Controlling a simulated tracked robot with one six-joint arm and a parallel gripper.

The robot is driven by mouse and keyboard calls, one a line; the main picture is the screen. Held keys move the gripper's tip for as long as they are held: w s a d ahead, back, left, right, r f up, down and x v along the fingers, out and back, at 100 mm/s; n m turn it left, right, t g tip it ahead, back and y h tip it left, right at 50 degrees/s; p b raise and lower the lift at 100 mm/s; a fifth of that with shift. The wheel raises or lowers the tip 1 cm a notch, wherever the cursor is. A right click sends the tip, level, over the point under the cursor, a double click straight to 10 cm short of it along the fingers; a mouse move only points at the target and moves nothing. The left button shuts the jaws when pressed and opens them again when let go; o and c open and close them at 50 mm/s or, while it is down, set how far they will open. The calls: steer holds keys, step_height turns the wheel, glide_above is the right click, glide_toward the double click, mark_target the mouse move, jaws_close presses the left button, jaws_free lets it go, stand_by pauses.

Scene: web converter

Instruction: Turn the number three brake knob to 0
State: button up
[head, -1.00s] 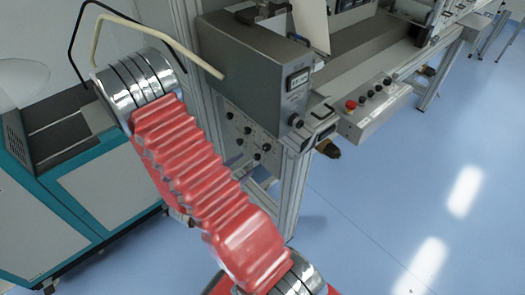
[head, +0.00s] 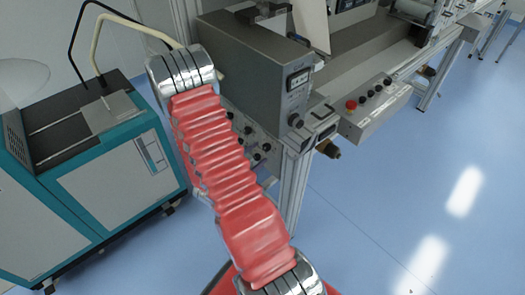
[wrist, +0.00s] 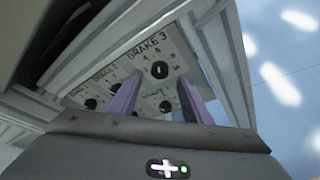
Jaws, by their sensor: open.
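The number three brake knob (wrist: 159,70) is a round black knob with a light pointer mark, under the label BRAKE 3 on a light panel (wrist: 135,75) in the wrist view. The fingertips appear just below the knob in the picture, one to each side; I cannot tell the exact gap to the panel. In the head view the panel with several black knobs (head: 266,147) is partly hidden behind my red arm, and my gripper is hidden there.
Another black knob (wrist: 91,103) sits left on the panel, and one shows between my fingers (wrist: 164,106). Metal frame posts (wrist: 212,60) stand close on the right. A grey box with a display (head: 255,65) is above the panel. Blue floor (head: 400,200) is free at right.

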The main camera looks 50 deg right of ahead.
mark_target(265, 149)
steer(key=shift+x, duration=2.3)
steer(key=c, duration=1)
